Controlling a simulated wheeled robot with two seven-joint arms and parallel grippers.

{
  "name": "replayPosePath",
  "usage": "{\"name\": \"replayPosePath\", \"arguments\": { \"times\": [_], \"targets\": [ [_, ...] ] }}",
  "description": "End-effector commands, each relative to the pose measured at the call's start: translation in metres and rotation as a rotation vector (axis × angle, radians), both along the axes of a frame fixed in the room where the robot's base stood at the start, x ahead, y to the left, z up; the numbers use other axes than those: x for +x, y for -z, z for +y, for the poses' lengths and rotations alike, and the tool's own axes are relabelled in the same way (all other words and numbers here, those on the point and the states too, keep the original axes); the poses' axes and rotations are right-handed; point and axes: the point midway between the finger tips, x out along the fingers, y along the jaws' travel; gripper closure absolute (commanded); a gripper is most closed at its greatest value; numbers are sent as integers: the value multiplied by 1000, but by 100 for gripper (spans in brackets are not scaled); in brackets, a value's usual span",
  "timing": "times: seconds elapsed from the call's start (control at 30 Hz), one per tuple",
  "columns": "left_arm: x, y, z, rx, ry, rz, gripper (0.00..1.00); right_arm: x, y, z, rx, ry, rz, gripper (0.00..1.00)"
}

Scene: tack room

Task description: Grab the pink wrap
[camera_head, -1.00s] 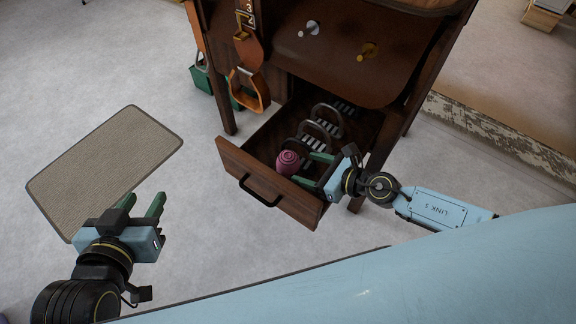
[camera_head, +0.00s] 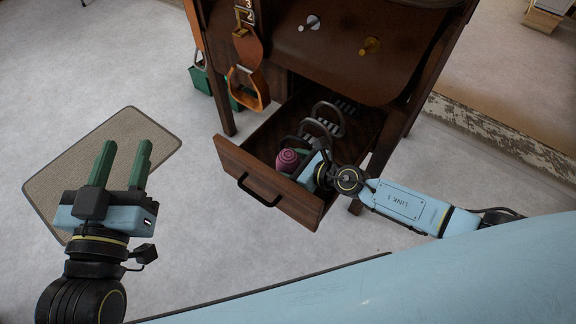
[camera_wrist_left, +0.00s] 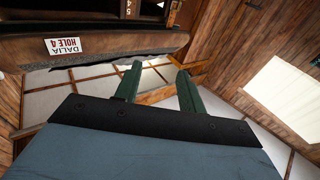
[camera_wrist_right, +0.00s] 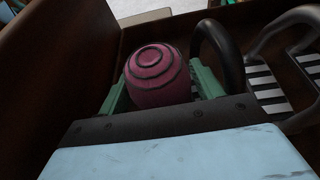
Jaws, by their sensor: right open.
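The pink wrap (camera_head: 288,160) is a rolled bundle in the front left part of the open drawer (camera_head: 262,182). My right gripper (camera_wrist_right: 158,92) is open inside the drawer. In the right wrist view the wrap (camera_wrist_right: 155,74) shows between its two green fingers, one on each side; I cannot tell whether they touch it. In the head view the right gripper's fingers are mostly hidden behind its body and the wrap. My left gripper (camera_head: 122,163) is open and empty over the floor at left, its fingers pointing away from me.
Dark curved metal pieces with striped bars (camera_head: 322,125) lie behind the wrap in the drawer. An orange stirrup on a strap (camera_head: 248,88) hangs left of the drawer. A green container (camera_head: 205,82) and a beige mat (camera_head: 60,180) are on the floor at left. Open floor surrounds the mat.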

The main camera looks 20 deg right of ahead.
Motion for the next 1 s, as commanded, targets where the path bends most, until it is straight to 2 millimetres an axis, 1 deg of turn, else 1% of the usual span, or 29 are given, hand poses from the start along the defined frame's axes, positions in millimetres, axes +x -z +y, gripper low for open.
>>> {"name": "replayPosePath", "arguments": {
  "times": [0.2, 0.47, 0.77, 0.87, 1.0],
  "targets": [
    [0, -1, 0, -1, 0, -2, 60, 0, 0, 0, 0, 0, 0, 34],
    [0, 0, 0, 0, 0, -1, 60, 0, 0, 0, 0, 0, 0, 68],
    [0, 0, 0, 2, -1, 6, 60, 0, -1, 0, 0, 0, 0, 69],
    [0, 4, 1, 8, -3, 28, 60, 0, -2, 0, 0, 0, 0, 69],
    [1, 14, 3, 27, -7, 90, 60, 0, -6, 0, 0, 0, 0, 69]
  ]
}}
